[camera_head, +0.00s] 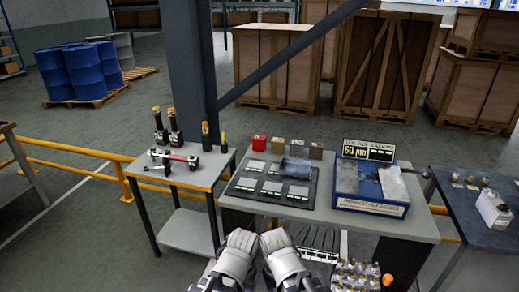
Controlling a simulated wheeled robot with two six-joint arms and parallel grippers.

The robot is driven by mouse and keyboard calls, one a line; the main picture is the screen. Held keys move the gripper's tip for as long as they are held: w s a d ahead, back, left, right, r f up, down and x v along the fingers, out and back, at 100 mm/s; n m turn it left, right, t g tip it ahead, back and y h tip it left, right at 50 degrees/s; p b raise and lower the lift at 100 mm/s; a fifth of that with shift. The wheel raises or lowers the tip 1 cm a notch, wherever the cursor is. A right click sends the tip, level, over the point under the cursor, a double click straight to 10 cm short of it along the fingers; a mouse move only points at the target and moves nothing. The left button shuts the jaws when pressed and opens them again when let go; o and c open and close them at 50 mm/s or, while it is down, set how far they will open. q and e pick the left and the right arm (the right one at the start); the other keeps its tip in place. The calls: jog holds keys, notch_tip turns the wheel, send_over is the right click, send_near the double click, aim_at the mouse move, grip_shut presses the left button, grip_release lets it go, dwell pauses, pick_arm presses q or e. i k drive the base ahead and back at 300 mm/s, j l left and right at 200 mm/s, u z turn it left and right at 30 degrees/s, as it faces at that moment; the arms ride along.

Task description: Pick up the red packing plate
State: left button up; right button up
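The small red block (259,142), which looks like the red packing plate, stands at the back left of the grey work table (400,229). It is first in a row with an olive block (278,144), a brown block (297,147) and a grey block (315,150). My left gripper (241,240) and my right gripper (275,241) are side by side at the table's front edge, well in front of the red block and apart from it. Nothing shows in either gripper, but their fingers are too small to read as open or shut.
A black tray (236,187) with several pale plates lies in front of the blocks, under a dark blurred piece (296,166). A blue-framed device (371,208) with a "60 µm" display stands at right. Small bottles (356,274) crowd the front right. A side table (205,177) holds tools.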

aim_at(256, 138)
jog(key=i+j+u, duration=0.1)
jog(key=i+j, duration=2.1)
jog(key=i, duration=0.15)
